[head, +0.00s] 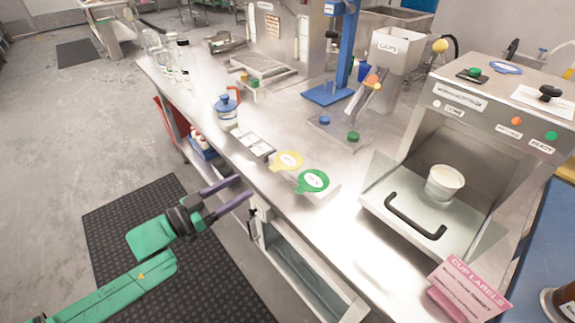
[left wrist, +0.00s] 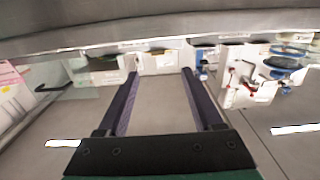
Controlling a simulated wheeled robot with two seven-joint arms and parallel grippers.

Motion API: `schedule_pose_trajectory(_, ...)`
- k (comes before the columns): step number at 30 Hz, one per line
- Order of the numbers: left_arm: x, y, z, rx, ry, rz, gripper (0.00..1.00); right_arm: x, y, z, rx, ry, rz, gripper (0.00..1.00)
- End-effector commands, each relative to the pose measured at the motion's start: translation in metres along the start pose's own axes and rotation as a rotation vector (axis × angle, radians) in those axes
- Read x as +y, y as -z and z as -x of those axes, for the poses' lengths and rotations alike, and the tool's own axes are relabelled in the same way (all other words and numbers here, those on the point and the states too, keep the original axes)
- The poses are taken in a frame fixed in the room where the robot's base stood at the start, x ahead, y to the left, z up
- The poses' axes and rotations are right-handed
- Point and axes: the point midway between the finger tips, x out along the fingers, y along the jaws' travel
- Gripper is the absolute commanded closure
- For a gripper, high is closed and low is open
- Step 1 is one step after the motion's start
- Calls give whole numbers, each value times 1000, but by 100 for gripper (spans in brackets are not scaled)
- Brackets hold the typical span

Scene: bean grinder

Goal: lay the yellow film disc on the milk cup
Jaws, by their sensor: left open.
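The yellow film disc (head: 288,160), a round piece with a tab and a pale labelled middle, lies on the left part of the metal counter near its front edge. A white cup (head: 444,183) stands upright inside the open steel machine at the right; I cannot read a label that names it the milk cup. My left gripper (head: 246,186) is open and empty, left of the disc and just off the counter's front edge. Its two dark fingers also show apart in the left wrist view (left wrist: 160,73), with nothing between them. My right gripper is not in view.
A green disc (head: 313,180) lies right beside the yellow one. The steel machine (head: 480,110) has a black handle (head: 414,218) in front of the cup. A blue stand (head: 335,90) and a blue-lidded jar (head: 227,110) stand farther back. A pink label card (head: 468,288) is at the near right.

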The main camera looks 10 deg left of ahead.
Motion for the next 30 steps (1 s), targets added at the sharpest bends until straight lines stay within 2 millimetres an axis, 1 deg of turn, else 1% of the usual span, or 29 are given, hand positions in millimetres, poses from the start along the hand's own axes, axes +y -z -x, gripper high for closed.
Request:
schedule_pose_trajectory(1,-1,1,-10,6,1,-3,32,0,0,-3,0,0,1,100)
schedule_pose_trajectory(3,-1,1,-23,5,1,-4,32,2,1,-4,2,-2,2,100)
schedule_pose_trajectory(6,-1,0,-38,3,2,-2,32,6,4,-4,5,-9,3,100)
schedule_pose_trajectory(11,0,1,-52,2,2,-1,32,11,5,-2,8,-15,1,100)
schedule_pose_trajectory(15,3,3,-78,4,1,-3,32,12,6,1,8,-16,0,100)
schedule_pose_trajectory(18,2,1,-92,1,3,-2,32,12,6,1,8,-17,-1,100)
schedule_pose_trajectory(21,2,0,-97,-2,3,-2,32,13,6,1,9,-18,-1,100)
schedule_pose_trajectory(25,2,-1,-96,-2,3,-2,32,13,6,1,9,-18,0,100)
schedule_pose_trajectory(26,2,-1,-96,-2,3,-2,36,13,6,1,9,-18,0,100)
schedule_pose_trajectory(27,2,-1,-96,-2,3,-2,52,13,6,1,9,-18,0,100)
schedule_pose_trajectory(29,2,-1,-96,-2,3,-1,75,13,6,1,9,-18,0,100)
schedule_pose_trajectory(30,2,-1,-96,-2,3,-1,90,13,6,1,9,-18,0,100)
